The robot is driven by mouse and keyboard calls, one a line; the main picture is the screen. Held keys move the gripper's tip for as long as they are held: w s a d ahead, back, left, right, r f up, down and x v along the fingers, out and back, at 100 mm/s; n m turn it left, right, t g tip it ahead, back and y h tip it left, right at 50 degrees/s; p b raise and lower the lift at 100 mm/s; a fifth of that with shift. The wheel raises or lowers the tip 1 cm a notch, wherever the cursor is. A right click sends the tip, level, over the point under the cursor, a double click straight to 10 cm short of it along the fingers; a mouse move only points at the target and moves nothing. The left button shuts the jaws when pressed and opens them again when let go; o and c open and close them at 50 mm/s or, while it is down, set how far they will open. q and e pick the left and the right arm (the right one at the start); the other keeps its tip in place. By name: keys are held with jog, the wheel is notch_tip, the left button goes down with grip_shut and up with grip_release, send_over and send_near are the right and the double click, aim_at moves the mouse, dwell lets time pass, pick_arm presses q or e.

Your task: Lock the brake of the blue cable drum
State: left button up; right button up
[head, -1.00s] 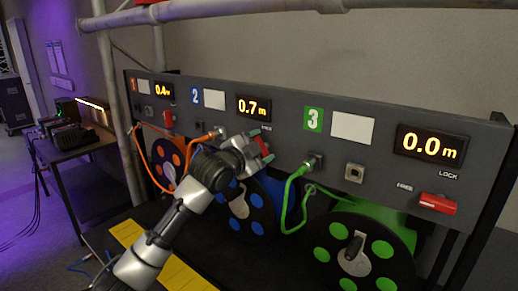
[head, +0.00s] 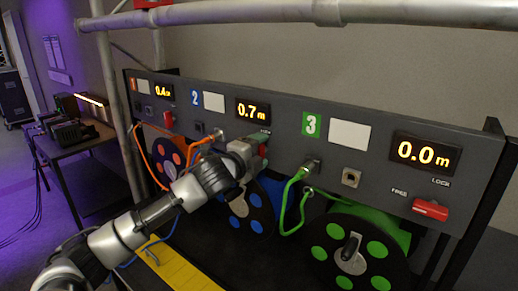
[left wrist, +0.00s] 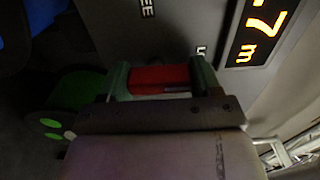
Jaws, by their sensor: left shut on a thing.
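The blue cable drum (head: 256,226) stands below the panel section marked 2, partly hidden by my left arm. Its brake handle (head: 263,151) is a red lever under the 0.7 m display. My left gripper (head: 259,148) is at this lever, which also shows in the left wrist view (left wrist: 160,79) between the two greenish fingers. The gripper (left wrist: 160,82) is shut on it. My right gripper is not in view.
The green drum (head: 352,250) and its red lever (head: 430,210) are to the right; the orange drum (head: 166,148) is to the left. Orange and green cables (head: 288,205) loop in front of the panel. A metal pipe (head: 240,14) crosses above.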

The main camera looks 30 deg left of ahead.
pick_arm(q)
jog(key=shift+f, duration=0.2)
jog(key=o, duration=0.5)
jog(key=shift+c, duration=0.2)
jog(key=o, duration=0.5)
jog(key=shift+d+r, duration=0.1)
jog(key=shift+r, duration=0.05)
jog(key=shift+c, duration=0.2)
jog(key=s+b, duration=0.7)
jog(key=s, duration=0.3)
jog(key=shift+s+a, duration=0.4)
